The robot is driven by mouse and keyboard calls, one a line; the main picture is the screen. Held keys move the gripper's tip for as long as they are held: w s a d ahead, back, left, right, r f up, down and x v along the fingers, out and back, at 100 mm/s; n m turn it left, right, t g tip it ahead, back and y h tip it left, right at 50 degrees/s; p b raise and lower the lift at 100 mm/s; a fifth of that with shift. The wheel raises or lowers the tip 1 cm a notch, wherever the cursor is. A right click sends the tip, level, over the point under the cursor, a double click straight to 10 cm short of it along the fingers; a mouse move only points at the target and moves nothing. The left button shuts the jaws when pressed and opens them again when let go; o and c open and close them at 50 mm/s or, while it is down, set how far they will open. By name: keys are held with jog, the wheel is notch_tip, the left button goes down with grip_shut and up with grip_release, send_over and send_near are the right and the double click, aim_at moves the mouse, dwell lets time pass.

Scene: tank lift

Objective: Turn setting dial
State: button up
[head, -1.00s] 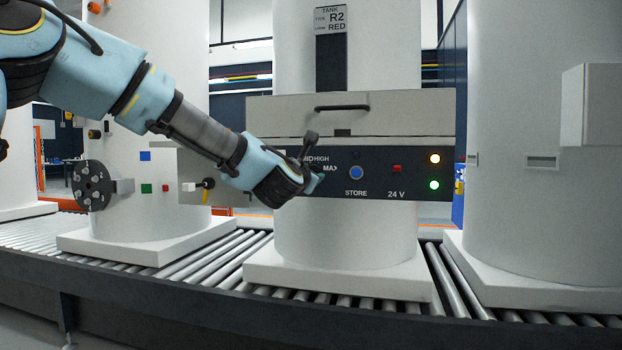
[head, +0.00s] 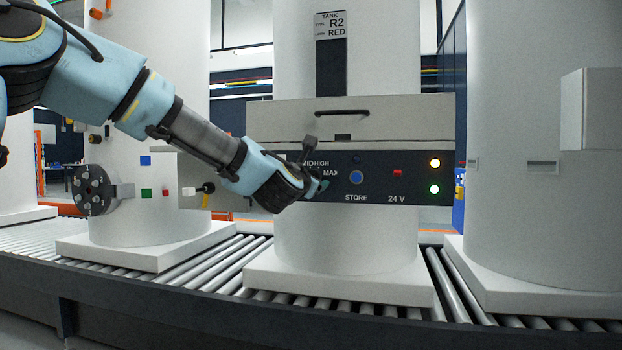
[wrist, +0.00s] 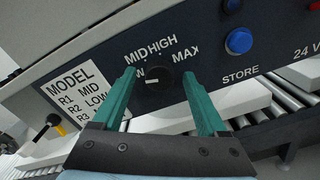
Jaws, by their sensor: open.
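The setting dial (wrist: 157,79) is a black knob with a pale pointer mark, on the dark control panel (head: 420,187). LOW (partly hidden), MID, HIGH and MAX are printed around it. In the wrist view the pointer mark lies roughly level, its exact setting unclear. My gripper (wrist: 162,90) is open, its two green fingers on either side of the dial, with gaps visible between fingers and knob. In the head view my gripper (head: 318,188) is at the panel's left part and hides the dial. A label on tank R2 (head: 331,24) reads RED.
A blue STORE button (head: 356,177) and a red 24 V switch (head: 397,172) sit right of the dial. Amber (head: 435,163) and green (head: 434,189) lamps are lit. A model label (wrist: 78,103) is left of the dial. A handled cover (head: 390,120) is above the panel.

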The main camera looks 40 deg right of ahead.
jog(key=p+v, duration=0.1)
jog(key=v, duration=0.9)
jog(key=shift+s+a, duration=0.15)
jog(key=shift+a, duration=0.2)
